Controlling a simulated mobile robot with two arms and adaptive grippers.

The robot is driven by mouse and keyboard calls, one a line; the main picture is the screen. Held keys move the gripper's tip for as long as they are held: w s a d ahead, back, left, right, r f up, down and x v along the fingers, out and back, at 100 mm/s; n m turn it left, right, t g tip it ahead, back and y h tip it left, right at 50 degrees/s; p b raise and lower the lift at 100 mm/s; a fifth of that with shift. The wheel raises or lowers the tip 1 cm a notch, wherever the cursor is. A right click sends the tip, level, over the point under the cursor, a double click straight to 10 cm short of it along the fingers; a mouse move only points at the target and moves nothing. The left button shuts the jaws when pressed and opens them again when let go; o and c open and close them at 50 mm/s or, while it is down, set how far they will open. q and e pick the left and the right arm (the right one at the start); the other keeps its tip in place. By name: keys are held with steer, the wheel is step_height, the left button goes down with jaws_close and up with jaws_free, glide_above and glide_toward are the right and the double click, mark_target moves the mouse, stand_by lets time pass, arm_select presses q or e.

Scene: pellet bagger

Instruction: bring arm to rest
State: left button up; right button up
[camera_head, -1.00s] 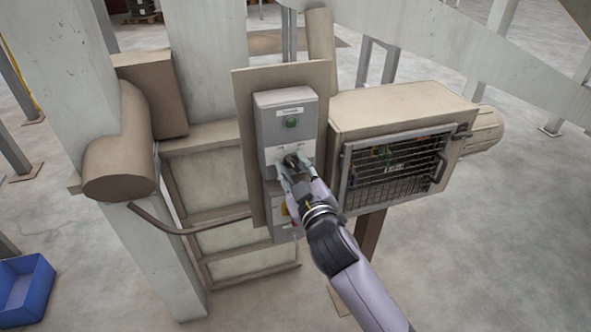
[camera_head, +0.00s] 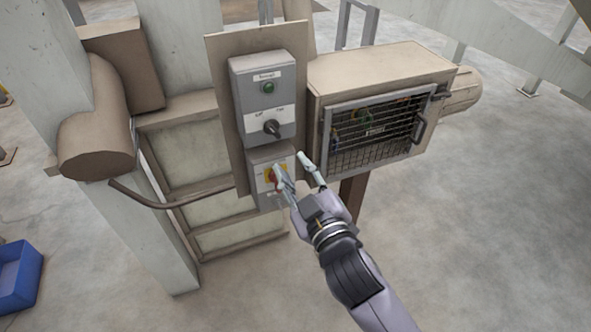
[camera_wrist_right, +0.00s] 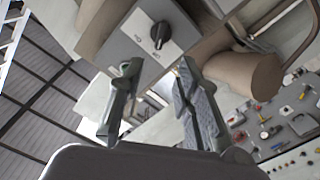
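My right gripper (camera_head: 291,166) is open and empty in front of the lower part of the control box. Its two fingers stand apart, and in the right wrist view the open gripper (camera_wrist_right: 155,75) has nothing between its fingertips. The grey control box (camera_head: 248,85) carries a green button (camera_head: 268,87) and a black rotary knob (camera_head: 271,128). The knob also shows in the right wrist view (camera_wrist_right: 160,35), clear of the fingers. A red and yellow switch (camera_head: 269,174) on the lower box is partly hidden behind one finger. My left gripper is not in view.
A beige cabinet (camera_head: 380,65) with a wire-mesh door (camera_head: 375,130) stands right of the control box. A bent brown pipe (camera_head: 165,203) runs at the left. A blue bin (camera_head: 18,275) sits on the floor at far left. The floor at right is clear.

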steer(key=shift+f, duration=0.1)
steer(key=s+d+f+m+g+h+b, duration=0.1)
steer(key=s+d+f+g+b, duration=0.15)
steer(key=f, duration=1.35)
steer(key=s+d+f+m+g+h+b, duration=0.1)
steer(key=d+f+g, duration=0.2)
steer(key=f, duration=1.2)
steer(key=s+d+f+m+g+h+b, duration=0.1)
steer(key=s+d+f+g+b, duration=0.15)
steer(key=f, duration=1.35)
steer(key=s+d+f+m+g+h+b, duration=0.15)
steer(key=s+d+f, duration=0.25)
steer(key=s+f, duration=0.45)
steer(key=s+d+f+m+g+b, duration=0.1)
steer(key=s+d+f+g, duration=0.2)
steer(key=s+f, duration=0.55)
steer(key=s+d+f+m+g, duration=0.1)
steer(key=s+d+f+g, duration=0.1)
steer(key=s+f, duration=0.3)
steer(key=s+d+f+m+g+h+b, duration=0.1)
steer(key=s+d+f, duration=0.2)
steer(key=s, duration=1)
step_height(320, 180, down, 3)
steer(key=shift+s+d+f+g, duration=0.1)
steer(key=shift+s+d+g, duration=0.05)
steer(key=shift+s+g, duration=0.2)
